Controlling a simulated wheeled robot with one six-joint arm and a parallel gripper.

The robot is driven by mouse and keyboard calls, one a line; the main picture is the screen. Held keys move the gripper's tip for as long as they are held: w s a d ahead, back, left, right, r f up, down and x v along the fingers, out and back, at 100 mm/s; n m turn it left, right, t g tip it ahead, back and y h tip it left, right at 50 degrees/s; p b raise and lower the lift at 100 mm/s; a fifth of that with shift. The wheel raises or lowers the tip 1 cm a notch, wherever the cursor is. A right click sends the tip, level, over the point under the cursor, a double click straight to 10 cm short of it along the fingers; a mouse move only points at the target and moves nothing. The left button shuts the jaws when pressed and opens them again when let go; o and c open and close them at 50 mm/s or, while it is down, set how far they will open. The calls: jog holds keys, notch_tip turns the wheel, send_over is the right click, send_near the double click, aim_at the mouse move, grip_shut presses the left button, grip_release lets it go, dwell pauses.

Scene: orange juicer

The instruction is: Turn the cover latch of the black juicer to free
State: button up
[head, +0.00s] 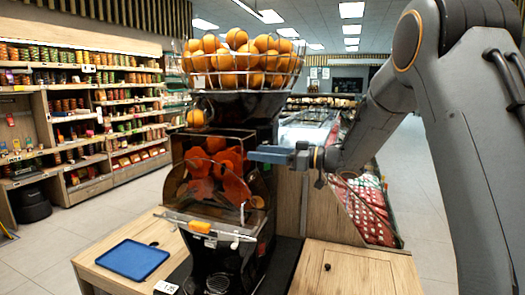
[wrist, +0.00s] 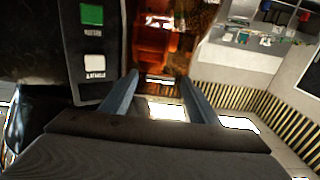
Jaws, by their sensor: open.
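The black juicer (head: 262,105) stands on a wooden counter, with a see-through cover (head: 190,165) over its front and orange shapes behind it. I cannot clearly make out the cover latch in either view. My gripper (head: 254,154) is at the cover's upper right edge in the head view; whether it touches is unclear. In the wrist view my gripper (wrist: 160,78) is open, its two blue-grey fingers apart with nothing seen held between them. Beyond them is the amber cover (wrist: 155,42), with the juicer's black panel (wrist: 94,35) at left.
A wire basket of oranges (head: 240,62) tops the juicer. A blue tray (head: 133,259) lies on the counter (head: 345,272) at left.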

jog(key=c, duration=1.1)
jog(key=shift+o, duration=0.2)
jog(key=shift+n+b, duration=0.3)
jog(key=shift+b, duration=0.05)
jog(key=n+b, duration=0.4)
jog(key=b, duration=0.1)
jog(key=shift+a+f, duration=0.1)
jog(key=shift+f, duration=0.1)
jog(key=n+b, duration=0.6)
jog(key=b, duration=0.2)
jog(key=n+b, duration=0.7)
jog(key=b, duration=0.2)
jog(key=shift+s+f, duration=0.15)
jog(key=shift+n, duration=0.3)
